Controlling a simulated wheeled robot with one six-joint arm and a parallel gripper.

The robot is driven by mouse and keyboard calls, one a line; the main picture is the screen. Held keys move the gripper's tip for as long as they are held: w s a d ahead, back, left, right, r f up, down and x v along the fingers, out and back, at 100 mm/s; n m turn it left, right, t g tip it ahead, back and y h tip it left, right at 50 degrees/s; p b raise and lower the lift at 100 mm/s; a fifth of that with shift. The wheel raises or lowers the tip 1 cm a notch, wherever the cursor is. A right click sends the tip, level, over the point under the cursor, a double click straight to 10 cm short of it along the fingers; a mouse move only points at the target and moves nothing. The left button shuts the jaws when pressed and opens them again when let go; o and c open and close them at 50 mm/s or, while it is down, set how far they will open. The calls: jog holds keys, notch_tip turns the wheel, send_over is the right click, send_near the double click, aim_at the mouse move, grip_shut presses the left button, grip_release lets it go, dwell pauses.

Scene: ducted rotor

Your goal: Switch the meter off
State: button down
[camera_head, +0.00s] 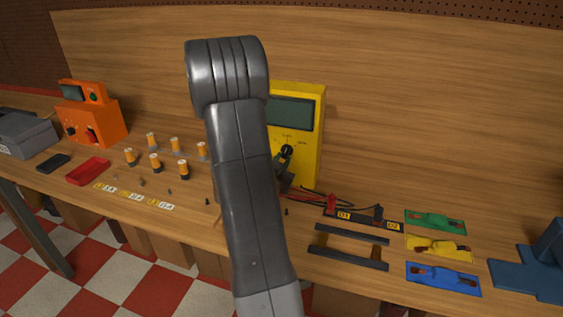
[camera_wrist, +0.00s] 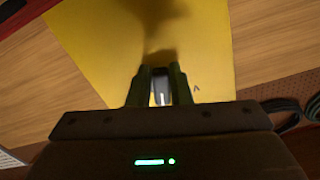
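The yellow meter (camera_head: 311,124) stands upright on the bench behind my arm, with a grey screen (camera_head: 290,112) near its top. Its black dial knob (camera_head: 287,151) is on the front face, and part of my gripper shows dark just below it. In the wrist view the yellow face (camera_wrist: 95,45) fills much of the picture. My gripper (camera_wrist: 160,90) has one finger on each side of the dark knob (camera_wrist: 158,98), which carries a white pointer line. The gaps are very narrow, and I cannot tell whether the fingers press on it. My arm hides the meter's left side.
Red and black leads (camera_head: 332,203) lie right of the meter's foot. Black rails (camera_head: 348,258) and green, yellow and blue plates lie farther right. Orange-topped cylinders (camera_head: 175,145), a red tray (camera_head: 88,171) and an orange device (camera_head: 95,120) are on the left.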

jog(key=shift+s+d+n+b, duration=0.15)
jog(key=shift+n+b, duration=0.15)
jog(key=shift+n, duration=0.45)
jog(key=shift+w+d+n+b, duration=0.1)
jog(key=shift+n+b, duration=0.2)
jog(key=shift+n, duration=0.45)
jog(key=c, duration=1.3)
grip_release()
jog(key=shift+s, duration=0.1)
jog(key=b+v, duration=0.2)
jog(key=v, duration=1.1)
jog(key=shift+s+a, duration=0.15)
jog(key=shift+s, duration=0.2)
jog(key=shift+w, duration=0.1)
